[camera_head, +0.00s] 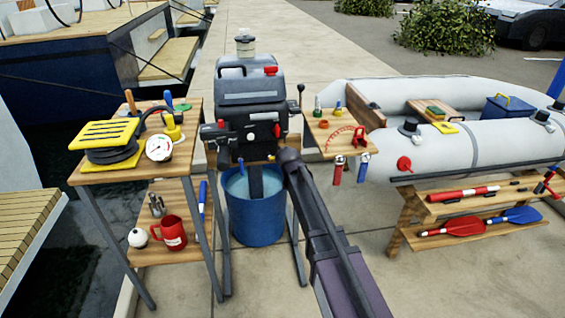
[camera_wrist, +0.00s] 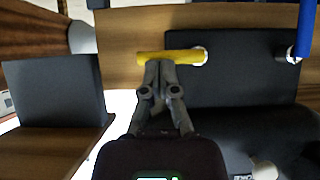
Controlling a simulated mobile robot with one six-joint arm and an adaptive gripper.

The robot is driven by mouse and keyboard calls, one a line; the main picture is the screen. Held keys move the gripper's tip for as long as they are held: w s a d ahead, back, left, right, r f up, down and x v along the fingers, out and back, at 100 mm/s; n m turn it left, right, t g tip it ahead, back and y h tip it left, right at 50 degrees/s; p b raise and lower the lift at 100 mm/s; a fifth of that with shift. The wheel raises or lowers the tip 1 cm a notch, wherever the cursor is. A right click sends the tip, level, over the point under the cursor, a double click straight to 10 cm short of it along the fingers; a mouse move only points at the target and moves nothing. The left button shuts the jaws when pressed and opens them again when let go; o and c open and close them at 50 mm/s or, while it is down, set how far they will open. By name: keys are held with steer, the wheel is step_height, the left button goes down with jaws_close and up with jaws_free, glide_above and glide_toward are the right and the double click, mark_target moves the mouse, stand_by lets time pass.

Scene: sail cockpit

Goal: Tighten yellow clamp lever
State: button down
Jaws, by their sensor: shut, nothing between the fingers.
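The yellow clamp lever (camera_wrist: 168,57) lies level across the picture in the wrist view, with a pale round pivot at its right end. It sits against a wooden board (camera_wrist: 120,30) and a black bracket (camera_wrist: 235,75). My gripper (camera_wrist: 160,67) is shut with nothing between its fingers. Its tips are at the lever's lower edge, left of the pivot; I cannot tell whether they touch it. In the head view my arm reaches to the front of the outboard motor (camera_head: 250,105), and the gripper's tips are not clear there.
A blue lever (camera_wrist: 306,30) hangs at the upper right in the wrist view. A blue bucket (camera_head: 253,215) stands below the motor.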

steer(key=shift+w+a+f, duration=0.1)
steer(key=shift+a+f, duration=0.05)
steer(key=shift+a, duration=0.1)
stand_by(0.5)
